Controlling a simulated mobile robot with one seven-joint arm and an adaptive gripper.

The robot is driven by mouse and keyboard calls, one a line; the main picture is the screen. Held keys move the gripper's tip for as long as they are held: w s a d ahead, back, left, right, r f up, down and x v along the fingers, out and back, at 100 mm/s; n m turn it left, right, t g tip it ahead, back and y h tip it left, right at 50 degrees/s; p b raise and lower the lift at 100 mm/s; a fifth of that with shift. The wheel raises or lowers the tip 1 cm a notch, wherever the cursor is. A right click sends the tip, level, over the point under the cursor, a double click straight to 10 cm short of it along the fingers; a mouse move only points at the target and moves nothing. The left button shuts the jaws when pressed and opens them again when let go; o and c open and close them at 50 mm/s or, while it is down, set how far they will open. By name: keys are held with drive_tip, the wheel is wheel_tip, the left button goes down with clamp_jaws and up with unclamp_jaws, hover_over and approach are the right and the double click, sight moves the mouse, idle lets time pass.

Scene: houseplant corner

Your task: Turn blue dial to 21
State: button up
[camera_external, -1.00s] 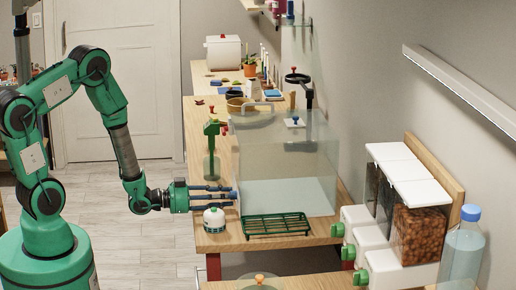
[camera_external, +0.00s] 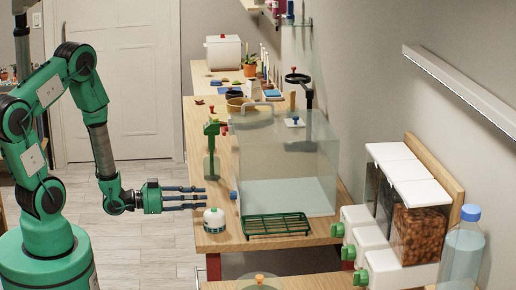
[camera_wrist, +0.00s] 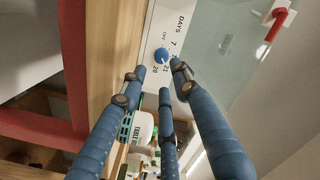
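The blue dial (camera_external: 233,195) is on the left side of the clear glass tank (camera_external: 288,165). In the wrist view the blue dial (camera_wrist: 161,55) sits on a white panel (camera_wrist: 158,24) marked DAYS, with OFF, 7, 21 and 28 readable around it. A small pale mark on the dial's lower right side lies close to the 21; its exact aim is too small to tell. My three-fingered gripper (camera_external: 200,198) is open and empty, left of the dial with a gap between.
A green rack (camera_external: 276,225) lies in front of the tank. A green stand (camera_external: 211,150) is behind my fingers. Floor space left of the table is free.

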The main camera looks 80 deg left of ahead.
drive_tip(key=shift+s+d, duration=0.1)
drive_tip(key=shift+s, duration=1.45)
